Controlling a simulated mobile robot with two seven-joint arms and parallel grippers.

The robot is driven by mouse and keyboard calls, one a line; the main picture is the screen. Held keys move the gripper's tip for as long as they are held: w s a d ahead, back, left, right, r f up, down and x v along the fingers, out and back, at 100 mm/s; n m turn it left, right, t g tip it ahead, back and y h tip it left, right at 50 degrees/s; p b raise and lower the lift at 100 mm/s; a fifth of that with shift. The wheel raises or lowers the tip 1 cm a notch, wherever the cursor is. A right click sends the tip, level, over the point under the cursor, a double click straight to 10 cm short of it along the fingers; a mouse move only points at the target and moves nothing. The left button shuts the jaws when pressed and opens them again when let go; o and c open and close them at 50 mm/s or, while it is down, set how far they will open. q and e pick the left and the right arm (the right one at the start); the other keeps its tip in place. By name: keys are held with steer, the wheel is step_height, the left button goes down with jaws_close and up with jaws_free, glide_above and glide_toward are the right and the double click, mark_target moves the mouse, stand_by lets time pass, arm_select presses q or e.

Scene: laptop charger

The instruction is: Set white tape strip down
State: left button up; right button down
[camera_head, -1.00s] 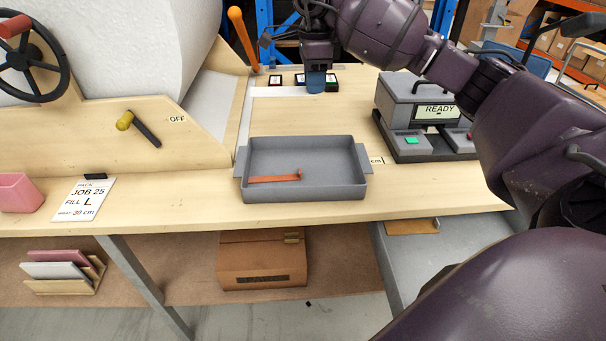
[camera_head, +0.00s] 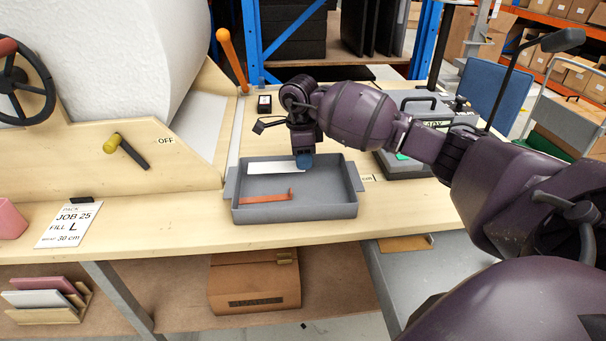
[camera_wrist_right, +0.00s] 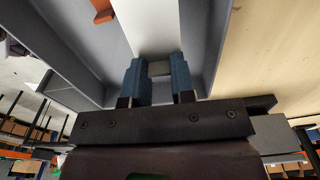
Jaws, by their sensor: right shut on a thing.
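The white tape strip (camera_head: 274,168) is a flat white band over the back part of the grey tray (camera_head: 295,212). My right gripper (camera_head: 304,162) is shut on the strip's right end, near the tray's back right corner. In the right wrist view the blue fingertips of the right gripper (camera_wrist_right: 159,70) pinch the end of the white strip (camera_wrist_right: 150,25), which runs away from them over the tray. I cannot tell whether the strip touches the tray floor. My left gripper is not in view.
An orange strip (camera_head: 266,198) lies in the front of the tray. A grey machine (camera_head: 415,165) stands to the right, partly behind my right arm.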

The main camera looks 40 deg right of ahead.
mark_target(303, 183)
steer(key=shift+f, duration=2.5)
steer(key=shift+f, duration=0.2)
steer(key=c, duration=1)
jaws_free()
steer(key=shift+o, duration=0.2)
steer(key=shift+r, duration=0.1)
steer(key=r, duration=1.2)
steer(key=shift+w+a, duration=0.2)
steer(key=shift+a, duration=0.1)
